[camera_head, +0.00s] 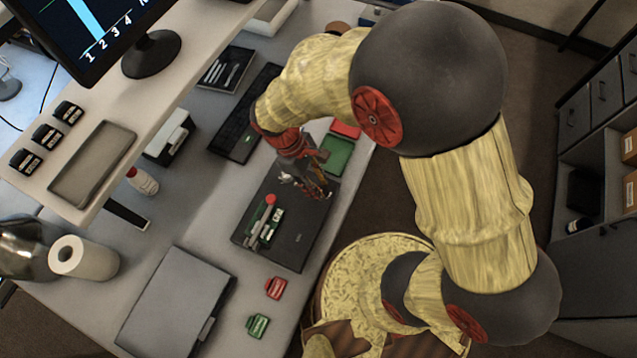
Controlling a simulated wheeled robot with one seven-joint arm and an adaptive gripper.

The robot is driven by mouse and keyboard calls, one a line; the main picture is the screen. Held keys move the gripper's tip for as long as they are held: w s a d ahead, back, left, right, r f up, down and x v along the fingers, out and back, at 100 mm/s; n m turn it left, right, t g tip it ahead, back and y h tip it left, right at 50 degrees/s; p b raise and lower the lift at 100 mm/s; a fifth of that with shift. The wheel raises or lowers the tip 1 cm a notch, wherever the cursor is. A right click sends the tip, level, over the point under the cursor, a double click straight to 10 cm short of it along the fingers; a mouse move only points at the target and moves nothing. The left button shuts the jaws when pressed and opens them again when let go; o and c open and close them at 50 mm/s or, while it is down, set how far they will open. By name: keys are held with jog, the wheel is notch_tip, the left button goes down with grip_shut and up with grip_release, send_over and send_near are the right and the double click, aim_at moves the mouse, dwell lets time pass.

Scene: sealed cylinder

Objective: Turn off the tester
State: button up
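A dark flat box (303,243), which looks like the tester, lies on the desk below the middle of the view. A round red knob or button (270,199), a grey cylindrical part and small green-and-white parts sit on its left side. My gripper (318,190) is over the far right part of the box, to the right of the red button. Its fingers are small and dark here, and I cannot tell whether they are open or touching the box. The arm hides part of the desk behind it. Any switch on the box is too small to make out.
A red tag-like piece (275,288) and a green one (257,325) lie in front of the box. A grey closed case (172,305) is at the front left. Green (338,153) and red (346,129) trays lie behind my gripper. A monitor (95,30) stands on the raised shelf.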

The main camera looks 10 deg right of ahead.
jog(key=c, duration=0.6)
grip_shut()
jog(key=shift+s+d+r+t+y+p, duration=0.15)
jog(key=shift+d+t+y+p, duration=0.1)
jog(key=shift+t+y+p, duration=0.35)
jog(key=shift+s+d+f+t+y, duration=0.1)
jog(key=shift+t+y, duration=0.2)
jog(key=shift+y, duration=0.15)
jog(key=shift+s+d+f+t+y, duration=0.1)
jog(key=shift+t+y, duration=0.2)
jog(key=shift+y, duration=0.15)
jog(key=o, duration=0.9)
grip_release()
jog(key=shift+w, duration=0.1)
jog(key=r, duration=1.2)
jog(key=shift+w+a, duration=0.2)
jog(key=shift+a, duration=0.15)
